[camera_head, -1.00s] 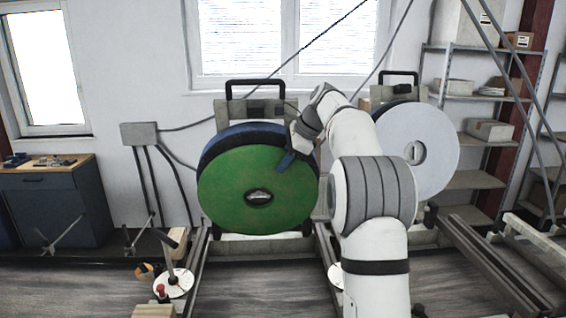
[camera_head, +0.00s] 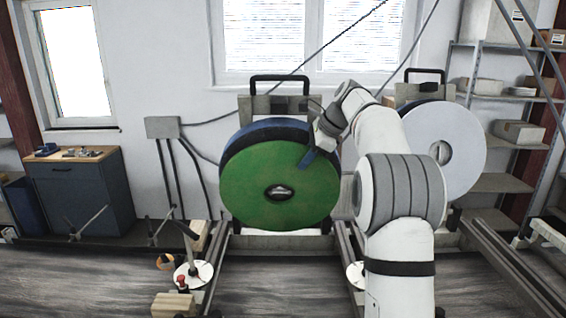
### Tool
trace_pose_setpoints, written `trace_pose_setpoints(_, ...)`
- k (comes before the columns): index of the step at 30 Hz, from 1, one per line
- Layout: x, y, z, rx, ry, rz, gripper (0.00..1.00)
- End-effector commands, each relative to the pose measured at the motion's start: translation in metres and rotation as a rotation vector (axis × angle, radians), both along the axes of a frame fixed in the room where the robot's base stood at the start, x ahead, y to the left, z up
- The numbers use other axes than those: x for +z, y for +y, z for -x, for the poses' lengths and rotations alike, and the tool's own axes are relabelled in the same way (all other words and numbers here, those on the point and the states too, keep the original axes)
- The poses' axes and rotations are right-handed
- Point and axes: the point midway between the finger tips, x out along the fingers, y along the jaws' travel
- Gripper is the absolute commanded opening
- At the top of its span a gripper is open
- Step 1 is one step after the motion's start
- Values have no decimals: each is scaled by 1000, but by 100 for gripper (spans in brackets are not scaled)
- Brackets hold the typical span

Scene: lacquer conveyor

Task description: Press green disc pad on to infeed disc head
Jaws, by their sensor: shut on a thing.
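The green disc pad (camera_head: 256,184) is a large round green disc with a hole in its middle. It stands upright, facing me, in front of the dark blue disc head (camera_head: 262,131), whose rim shows above and behind it. The pad covers most of the head, and I cannot tell whether the two touch.
A second disc head with a pale grey disc (camera_head: 462,150) stands to the right behind my arm. Rails (camera_head: 210,265) run along the floor towards me. A small stand with a white round plate (camera_head: 200,272) and a wooden block (camera_head: 173,304) are at front left. A blue cabinet (camera_head: 75,195) is far left.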

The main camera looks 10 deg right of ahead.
Motion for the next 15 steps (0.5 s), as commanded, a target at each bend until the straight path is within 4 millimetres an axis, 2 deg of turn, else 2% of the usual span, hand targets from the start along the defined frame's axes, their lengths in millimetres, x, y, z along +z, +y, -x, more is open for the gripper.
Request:
trace_pose_setpoints(8,1,-1,-3,0,0,0,0)
trace_pose_setpoints(9,1,-1,-3,0,0,0,21)
trace_pose_setpoints(15,1,-1,-3,0,0,0,38)
